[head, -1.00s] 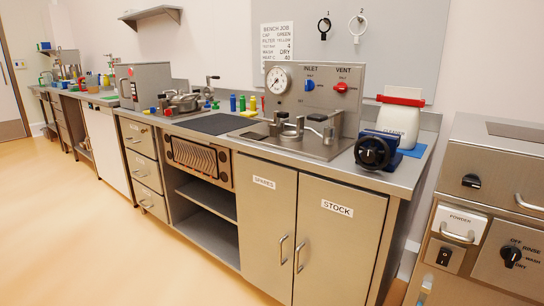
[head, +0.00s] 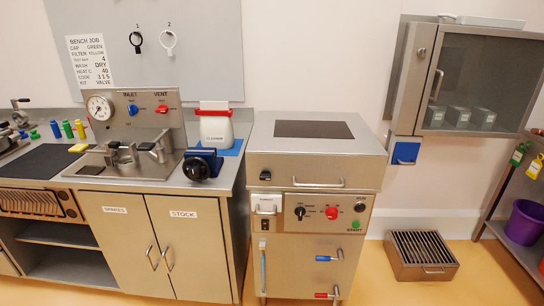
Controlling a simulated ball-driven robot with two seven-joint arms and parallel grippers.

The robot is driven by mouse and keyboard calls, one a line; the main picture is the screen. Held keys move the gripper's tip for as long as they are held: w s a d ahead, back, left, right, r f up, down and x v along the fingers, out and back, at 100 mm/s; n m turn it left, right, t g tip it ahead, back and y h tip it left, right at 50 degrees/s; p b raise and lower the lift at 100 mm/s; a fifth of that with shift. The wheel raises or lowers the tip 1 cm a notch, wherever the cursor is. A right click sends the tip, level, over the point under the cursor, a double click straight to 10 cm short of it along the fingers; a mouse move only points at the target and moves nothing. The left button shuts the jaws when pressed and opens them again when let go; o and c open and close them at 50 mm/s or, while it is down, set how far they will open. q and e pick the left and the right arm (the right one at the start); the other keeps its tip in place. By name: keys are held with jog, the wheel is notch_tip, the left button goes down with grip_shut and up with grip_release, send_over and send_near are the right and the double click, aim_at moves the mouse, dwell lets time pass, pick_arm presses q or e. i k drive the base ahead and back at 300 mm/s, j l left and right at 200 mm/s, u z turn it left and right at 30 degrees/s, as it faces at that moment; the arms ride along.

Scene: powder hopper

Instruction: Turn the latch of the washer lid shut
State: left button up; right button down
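The washer (head: 305,235) is a steel cabinet in the middle of the head view. Its lid (head: 355,150), with a dark panel on top, appears to lie down flat on the body. A small black latch (head: 265,175) sits at the left of the lid's front face, left of the lid's bar handle (head: 318,183). The latch is too small to tell clearly which way it is turned. Neither of my grippers shows in the view.
Below the lid are a powder drawer (head: 266,204), a black dial (head: 299,211), a red knob (head: 332,213) and a green start button (head: 355,225). A steel bench (head: 110,187) stands left. A floor grate box (head: 421,255) lies right. Floor in front is mostly clear.

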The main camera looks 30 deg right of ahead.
aim_at(265, 175)
jog(key=z, duration=1.25)
